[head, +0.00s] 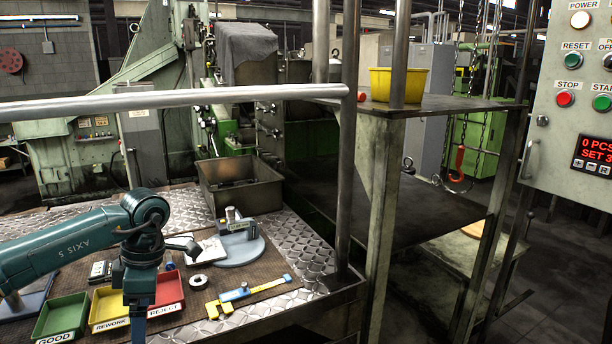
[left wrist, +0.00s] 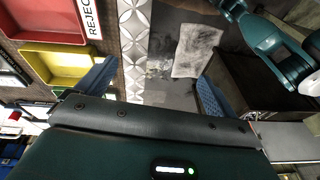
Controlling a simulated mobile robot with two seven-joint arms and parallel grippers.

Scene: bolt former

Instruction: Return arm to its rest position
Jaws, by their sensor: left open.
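My left arm comes in from the left in the head view, over the front of the bench. Its gripper (head: 136,336) points down in front of the green, yellow and red bins, and its tips are cut off by the bottom edge. In the left wrist view the two blue fingers of my left gripper (left wrist: 152,88) stand wide apart with nothing between them. Below them in that view are floor and the bench's patterned metal edge (left wrist: 133,45).
The GOOD bin (head: 60,316), REWORK bin (head: 106,304) and REJECT bin (head: 170,288) stand close around my left wrist. A blue-yellow gauge (head: 240,294), a white ring (head: 197,281) and a round stand (head: 240,252) sit on the bench. A metal rail (head: 230,96) crosses above.

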